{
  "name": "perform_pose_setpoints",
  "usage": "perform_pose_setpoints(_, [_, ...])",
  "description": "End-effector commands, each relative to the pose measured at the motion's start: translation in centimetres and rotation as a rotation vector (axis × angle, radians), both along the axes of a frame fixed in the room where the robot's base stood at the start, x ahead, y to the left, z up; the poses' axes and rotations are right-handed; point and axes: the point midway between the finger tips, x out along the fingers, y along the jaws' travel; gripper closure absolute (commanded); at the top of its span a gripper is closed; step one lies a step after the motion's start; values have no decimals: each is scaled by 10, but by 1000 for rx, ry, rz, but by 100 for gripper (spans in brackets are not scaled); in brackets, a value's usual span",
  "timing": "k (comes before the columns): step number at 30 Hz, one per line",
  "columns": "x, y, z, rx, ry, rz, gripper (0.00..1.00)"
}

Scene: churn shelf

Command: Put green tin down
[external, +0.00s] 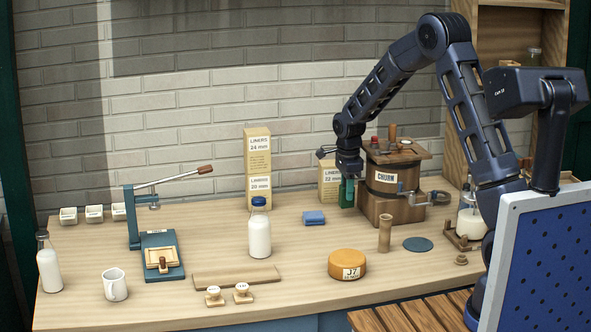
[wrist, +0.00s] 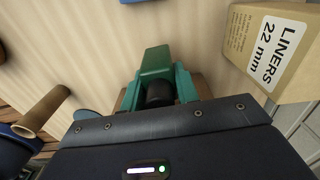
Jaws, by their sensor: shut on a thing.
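The green tin (external: 347,193) is upright just left of the wooden churn (external: 384,205). My gripper (external: 348,174) points down from above and is shut on it. The tin's lower end is at or close to the table top; I cannot tell if it touches. In the wrist view the green tin (wrist: 155,61) shows between the jaws, with a dark round part near the camera. Its underside is hidden.
A carton marked LINERS 22 mm (external: 328,181) stands close behind and left of the tin. A blue block (external: 313,218) lies to its left, and an orange round (external: 347,264) and a wooden cylinder (external: 385,234) stand in front. Table between them is clear.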

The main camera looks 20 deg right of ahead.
Motion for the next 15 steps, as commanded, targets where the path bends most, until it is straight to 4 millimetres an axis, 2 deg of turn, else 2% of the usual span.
perform_pose_setpoints(7, [0,-1,-33,-1,2,0,94])
perform_pose_setpoints(15, [0,0,-35,-1,0,0,94])
